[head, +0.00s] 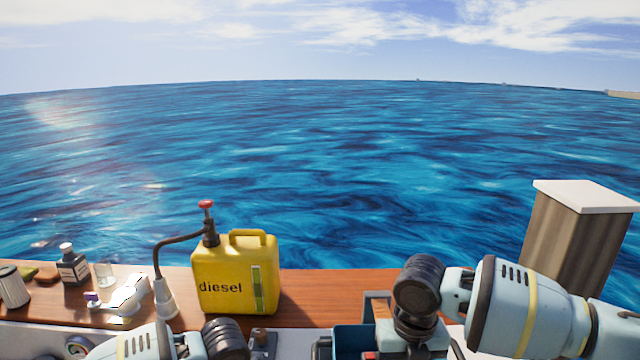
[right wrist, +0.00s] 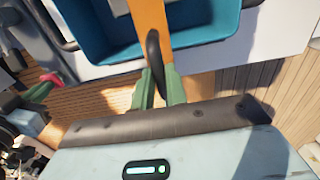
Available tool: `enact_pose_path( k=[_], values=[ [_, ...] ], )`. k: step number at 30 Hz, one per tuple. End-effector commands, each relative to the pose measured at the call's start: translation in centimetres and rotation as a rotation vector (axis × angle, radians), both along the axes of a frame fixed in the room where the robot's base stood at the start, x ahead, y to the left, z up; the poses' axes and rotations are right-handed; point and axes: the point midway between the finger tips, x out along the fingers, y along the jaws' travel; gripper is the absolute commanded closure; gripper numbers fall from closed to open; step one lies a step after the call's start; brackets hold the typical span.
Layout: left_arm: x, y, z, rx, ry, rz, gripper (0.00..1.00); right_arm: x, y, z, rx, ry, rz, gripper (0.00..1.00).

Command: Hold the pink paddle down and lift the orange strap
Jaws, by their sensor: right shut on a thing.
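The orange strap (right wrist: 150,14) runs down from the top of the right wrist view, across a blue bin-like part. My right gripper (right wrist: 157,78) has its green fingers closed at the strap's lower end, around a dark loop-like piece (right wrist: 153,48). A pink piece (right wrist: 48,82), which looks like the paddle, shows at the left of the right wrist view. A green part beside it may be a finger of my left gripper (right wrist: 12,104); its jaws are not clear. In the head view both arms show at the bottom, but neither pair of fingertips does.
In the head view a yellow diesel can (head: 230,278) stands on the wooden ledge (head: 310,304). Small bottles and a white item are at the left. A blue bin edge (head: 352,342) shows beside my right arm. A capped wooden post (head: 575,235) stands at the right, with open sea beyond.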

Motion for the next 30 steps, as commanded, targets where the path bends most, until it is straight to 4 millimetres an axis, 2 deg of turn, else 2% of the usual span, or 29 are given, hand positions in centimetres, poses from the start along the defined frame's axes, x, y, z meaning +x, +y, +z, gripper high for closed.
enact_pose_path(
  k=[14, 30],
  values=[
    [0.0, 0.0, -0.2, 0.0, 0.001, 0.0, 1.0, 0.1, 0.0, 0.2, 0.001, -0.001, 0.0, 1.0],
    [0.0, 0.0, -0.2, 0.0, 0.001, 0.0, 1.0, 0.3, 0.0, 1.5, 0.002, -0.004, 0.0, 1.0]
  ],
)
